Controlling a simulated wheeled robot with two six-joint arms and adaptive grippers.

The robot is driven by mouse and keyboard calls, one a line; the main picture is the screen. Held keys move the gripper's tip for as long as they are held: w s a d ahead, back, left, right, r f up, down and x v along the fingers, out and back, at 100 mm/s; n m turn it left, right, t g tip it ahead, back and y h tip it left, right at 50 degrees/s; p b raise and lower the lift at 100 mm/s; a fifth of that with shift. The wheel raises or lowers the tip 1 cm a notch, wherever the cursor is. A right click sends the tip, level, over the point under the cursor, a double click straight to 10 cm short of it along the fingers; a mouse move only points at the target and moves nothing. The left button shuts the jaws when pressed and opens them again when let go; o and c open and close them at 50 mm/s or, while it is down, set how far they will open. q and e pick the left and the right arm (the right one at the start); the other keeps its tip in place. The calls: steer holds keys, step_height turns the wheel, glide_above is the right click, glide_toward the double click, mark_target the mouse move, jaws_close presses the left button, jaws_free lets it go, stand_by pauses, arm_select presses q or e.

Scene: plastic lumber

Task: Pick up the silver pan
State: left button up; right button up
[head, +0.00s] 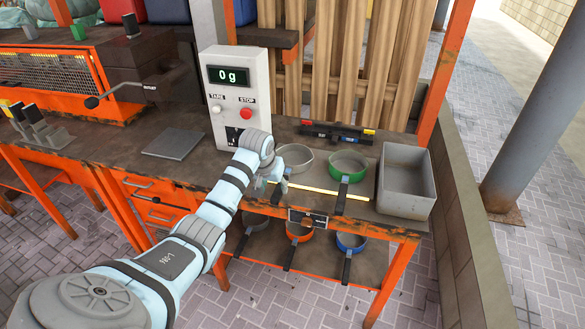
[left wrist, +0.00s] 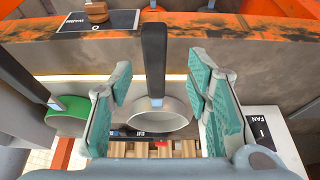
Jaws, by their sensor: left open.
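The silver pan (head: 295,158) stands on the workbench, left of a green pan (head: 348,165), with its black handle toward the bench's front edge. My left gripper (head: 271,183) is at the handle, near that edge. In the left wrist view, the silver pan (left wrist: 158,116) shows beyond my open left gripper (left wrist: 160,72), and its upright black handle (left wrist: 154,60) lies between the two teal-padded fingers. Clear gaps show on both sides of the handle, so the fingers do not look closed on it. My wrist hides part of the handle in the head view. My right gripper is not in view.
A grey bin (head: 405,182) stands at the bench's right end. A white scale display (head: 236,95) reading 0 g stands behind my arm, with a metal plate (head: 174,143) to its left. Several pans, including an orange one (head: 299,231), are on the lower shelf.

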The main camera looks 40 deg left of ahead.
mark_target(278, 191)
arm_select(q)
steer(key=x, duration=0.1)
steer(key=b+x, duration=0.1)
steer(key=x, duration=0.2)
steer(key=shift+w+d+f, duration=0.25)
steer(key=shift+w+f, duration=0.05)
steer(key=shift+w, duration=0.05)
steer(key=shift+w+a+f+b, duration=0.1)
steer(key=shift+w+f+b, duration=0.1)
steer(key=shift+f+b, duration=0.15)
steer(key=shift+c, duration=1)
jaws_close()
